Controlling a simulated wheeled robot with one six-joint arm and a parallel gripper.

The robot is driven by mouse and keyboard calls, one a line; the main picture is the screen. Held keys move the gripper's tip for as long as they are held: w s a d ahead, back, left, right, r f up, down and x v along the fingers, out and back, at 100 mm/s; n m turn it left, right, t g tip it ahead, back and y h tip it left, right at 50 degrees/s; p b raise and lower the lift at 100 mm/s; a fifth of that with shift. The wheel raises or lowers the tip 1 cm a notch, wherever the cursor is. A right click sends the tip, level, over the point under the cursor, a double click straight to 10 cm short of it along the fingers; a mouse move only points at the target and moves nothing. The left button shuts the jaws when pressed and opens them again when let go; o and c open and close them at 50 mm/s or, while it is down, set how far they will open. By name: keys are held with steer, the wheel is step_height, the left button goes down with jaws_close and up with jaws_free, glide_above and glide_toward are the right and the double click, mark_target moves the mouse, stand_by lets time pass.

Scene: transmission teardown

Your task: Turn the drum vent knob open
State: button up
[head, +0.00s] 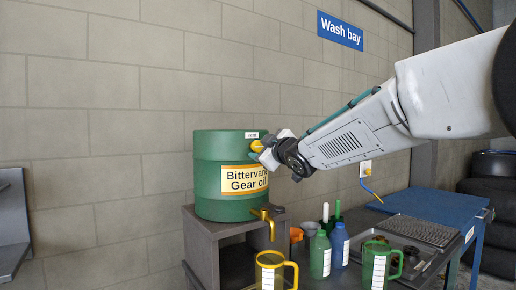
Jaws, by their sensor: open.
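The green drum (215,162) stands on a grey stand, with a yellow label reading "Bittervane Gear oil". A small yellow knob (256,146) shows at the drum's upper right side, below a small white tag (252,135). My gripper (264,150) is at the knob from the right, its fingers partly hiding it. The fingers are open; I cannot tell whether they touch the knob. A brass tap (266,216) juts from the drum's lower right.
A yellow jug (270,272) stands below the tap. Green and blue bottles (339,246) and a green jug (376,268) stand to its right. A blue bench (425,207) is at the right. The wall is close behind the drum.

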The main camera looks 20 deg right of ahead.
steer(key=shift+w+a, duration=0.25)
steer(key=shift+w, duration=1.05)
steer(key=c, duration=1)
steer(key=shift+o, duration=0.2)
